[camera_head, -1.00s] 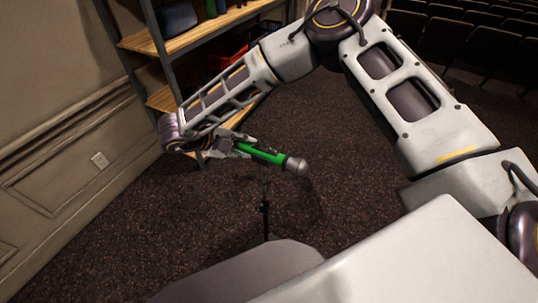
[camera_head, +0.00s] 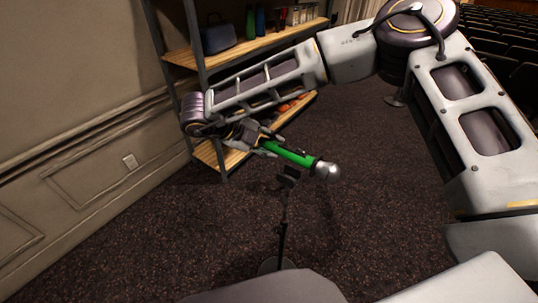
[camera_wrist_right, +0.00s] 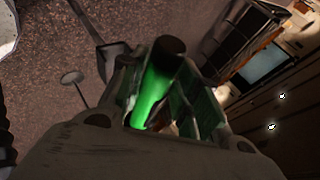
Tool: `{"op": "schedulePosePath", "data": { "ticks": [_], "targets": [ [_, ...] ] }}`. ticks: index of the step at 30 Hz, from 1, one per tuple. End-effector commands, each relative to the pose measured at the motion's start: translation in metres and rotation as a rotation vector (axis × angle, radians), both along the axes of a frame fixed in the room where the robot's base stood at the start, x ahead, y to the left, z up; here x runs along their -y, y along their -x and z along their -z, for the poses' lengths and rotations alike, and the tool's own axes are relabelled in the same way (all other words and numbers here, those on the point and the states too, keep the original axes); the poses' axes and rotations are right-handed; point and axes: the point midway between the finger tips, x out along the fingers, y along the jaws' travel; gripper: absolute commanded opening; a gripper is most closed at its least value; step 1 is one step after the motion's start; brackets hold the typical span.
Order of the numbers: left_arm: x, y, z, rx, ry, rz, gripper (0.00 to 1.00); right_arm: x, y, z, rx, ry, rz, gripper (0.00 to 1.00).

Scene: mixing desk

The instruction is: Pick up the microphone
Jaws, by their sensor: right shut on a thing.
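The microphone (camera_head: 292,154) has a green body and a round silver head, which points right in the head view. My right gripper (camera_head: 268,146) is shut on its body near the tail end. In the right wrist view the green body (camera_wrist_right: 154,92) and its dark end show between the fingers of my right gripper (camera_wrist_right: 158,88). The microphone stand (camera_head: 282,232) is thin and dark, with a clip at its top just below the microphone. In the right wrist view the stand's clip (camera_wrist_right: 112,50) shows apart from the microphone. My left gripper is not in view.
A metal shelf unit with wooden boards (camera_head: 240,48) stands behind my right gripper, holding a blue-grey case (camera_head: 218,36), bottles and other items. A panelled wall (camera_head: 80,100) is at the left. Rows of seats are at the far right.

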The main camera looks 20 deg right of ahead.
Motion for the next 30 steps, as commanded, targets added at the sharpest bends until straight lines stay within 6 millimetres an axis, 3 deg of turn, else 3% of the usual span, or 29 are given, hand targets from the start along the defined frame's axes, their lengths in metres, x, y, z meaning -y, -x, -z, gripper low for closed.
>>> {"op": "schedulePosePath", "data": {
  "ticks": [7, 30],
  "targets": [
    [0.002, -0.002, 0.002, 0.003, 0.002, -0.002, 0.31, 0.0, 0.0, -0.016, -0.001, 0.0, -0.001, 0.0],
    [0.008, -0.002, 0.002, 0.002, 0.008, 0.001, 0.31, 0.0, 0.0, -0.017, 0.0, 0.001, 0.0, 0.0]
  ]
}}
